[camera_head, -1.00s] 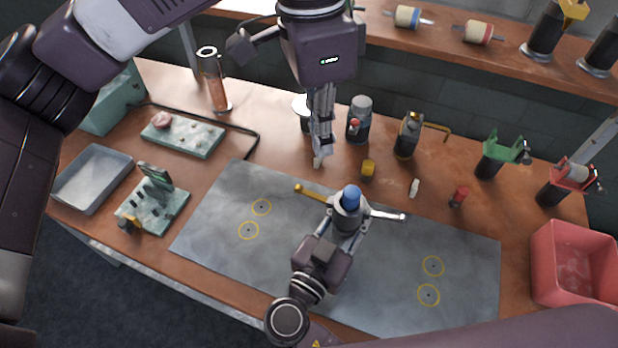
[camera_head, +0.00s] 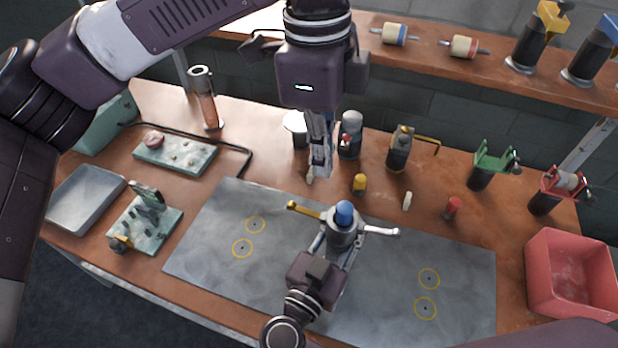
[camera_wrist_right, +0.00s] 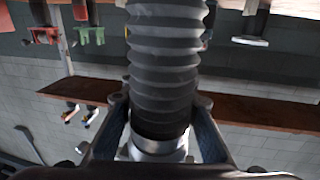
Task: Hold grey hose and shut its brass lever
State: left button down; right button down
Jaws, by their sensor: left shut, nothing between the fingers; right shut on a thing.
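The grey hose (camera_head: 342,233) stands upright over the mat, with a blue top (camera_head: 344,212). In the right wrist view its ribbed dark grey body (camera_wrist_right: 167,70) rises from a pale metal collar. My right gripper (camera_head: 338,246) is shut around it from the front. The brass lever (camera_head: 305,210) sticks out to the left of the hose's head; a pale metal arm (camera_head: 381,231) sticks out to the right. My left gripper (camera_head: 319,172) points down behind the lever, shut and empty, apart from it in the picture. Its height above the table is unclear.
Small yellow (camera_head: 359,183), cream (camera_head: 407,201) and red (camera_head: 452,208) pieces stand behind the grey mat (camera_head: 210,255). Other fittings (camera_head: 398,153) stand at the back. A red bin (camera_head: 570,275) is at right; a grey tray (camera_head: 85,200) at left. The mat's left part is clear.

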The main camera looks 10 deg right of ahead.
pick_arm(q)
send_over(303, 210)
jog(key=s+d, duration=0.2)
jog(key=d, duration=0.1)
jog(key=f, duration=0.8)
jog(key=shift+w+f, duration=0.2)
jog(key=shift+w+a+f, duration=0.35)
jog(key=shift+a+f, duration=0.1)
jog(key=shift+a, duration=0.1)
jog(key=shift+w+a+f, duration=0.3)
jog(key=shift+a+f, duration=0.15)
jog(key=shift+a, duration=0.1)
jog(key=shift+w+a+f, duration=0.2)
jog(key=shift+a, duration=0.35)
